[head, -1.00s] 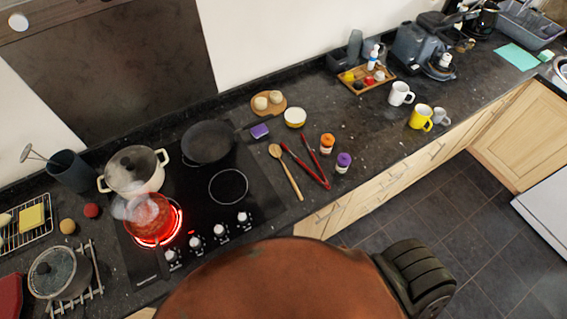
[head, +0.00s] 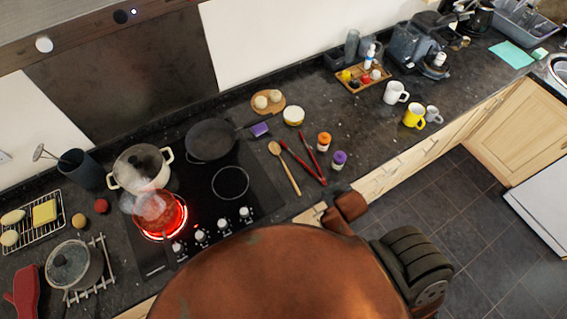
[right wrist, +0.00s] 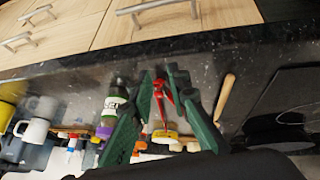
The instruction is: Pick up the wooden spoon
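The wooden spoon (head: 289,175) lies flat on the dark counter, right of the hob, with its bowl toward the wall and its handle toward the front edge. In the right wrist view the spoon's handle (right wrist: 225,95) shows to the right of my right gripper, outside the fingers; its bowl end is hidden there. My right gripper (right wrist: 162,76) is open, its two green fingers apart, with nothing held. Brown parts of my right arm show by the counter's front edge in the head view. My left gripper is not in view.
Red tongs (head: 303,160) lie just right of the spoon and show between my fingers in the wrist view. Orange-lidded (head: 324,140) and purple-lidded (head: 339,159) jars stand beyond them. A red-hot burner with a steaming pot (head: 154,209) is at left.

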